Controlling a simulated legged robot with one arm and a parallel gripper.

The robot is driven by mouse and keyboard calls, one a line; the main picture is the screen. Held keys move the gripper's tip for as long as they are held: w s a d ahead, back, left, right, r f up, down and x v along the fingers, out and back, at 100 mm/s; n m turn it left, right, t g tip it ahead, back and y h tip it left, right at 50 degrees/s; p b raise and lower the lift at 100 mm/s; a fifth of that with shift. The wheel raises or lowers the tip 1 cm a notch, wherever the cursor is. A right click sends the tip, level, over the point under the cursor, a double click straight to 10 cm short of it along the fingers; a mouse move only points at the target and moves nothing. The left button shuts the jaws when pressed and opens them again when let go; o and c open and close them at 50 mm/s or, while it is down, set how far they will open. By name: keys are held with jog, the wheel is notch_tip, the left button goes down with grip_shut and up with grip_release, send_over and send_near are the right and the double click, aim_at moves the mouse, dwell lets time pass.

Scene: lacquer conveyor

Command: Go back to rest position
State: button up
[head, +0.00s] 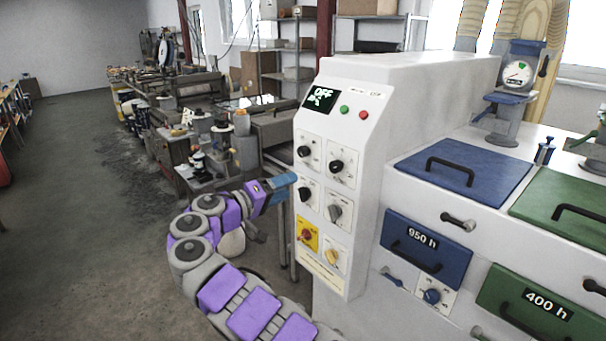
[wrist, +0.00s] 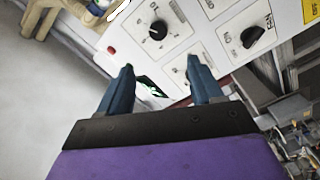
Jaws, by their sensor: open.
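My gripper (head: 290,183) is at the left edge of the white control panel (head: 372,130) in the head view, at mid height beside the knobs. In the wrist view my gripper (wrist: 160,72) has its two blue fingers apart with nothing between them. The panel (wrist: 192,50) fills the middle of that view, turned at an angle, with a black knob (wrist: 157,30) beyond the fingers. Whether the fingertips touch the panel cannot be told. The dark display (wrist: 150,88) is partly hidden behind the fingers in the wrist view.
A blue drawer (head: 425,247) marked 950 h and a green drawer (head: 542,303) marked 400 h are at right. A gauge (head: 517,73) stands on the machine's top. Cluttered workbenches (head: 185,125) stand behind my arm. The floor (head: 70,210) at left is clear.

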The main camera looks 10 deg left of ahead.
jog(key=s+d+r+m+g+h, duration=0.1)
jog(key=d+r+g+h, duration=0.15)
jog(key=d, duration=1.05)
jog(key=d+r+g+h, duration=0.15)
jog(key=d+g, duration=0.25)
jog(key=d, duration=0.8)
jog(key=s+d+f+m+g+y, duration=0.25)
jog(key=s+d+g, duration=0.35)
jog(key=s+d, duration=0.9)
jog(key=s+d+f+m+g+y, duration=0.1)
jog(key=s+d+f+y, duration=0.2)
jog(key=s, duration=0.5)
jog(key=s+d+f+g+y, duration=0.1)
jog(key=s+f+g+y, duration=0.2)
jog(key=s, duration=0.5)
jog(key=s+a+f+y, duration=0.3)
jog(key=s+a+f, duration=0.2)
jog(key=s, duration=0.4)
jog(key=s+a+f+y, duration=0.4)
jog(key=s+a+f, duration=0.1)
jog(key=s, duration=0.3)
jog(key=shift+s+a+f+t, duration=0.2)
jog(key=shift+s+a+t, duration=0.05)
jog(key=shift+s+t, duration=0.1)
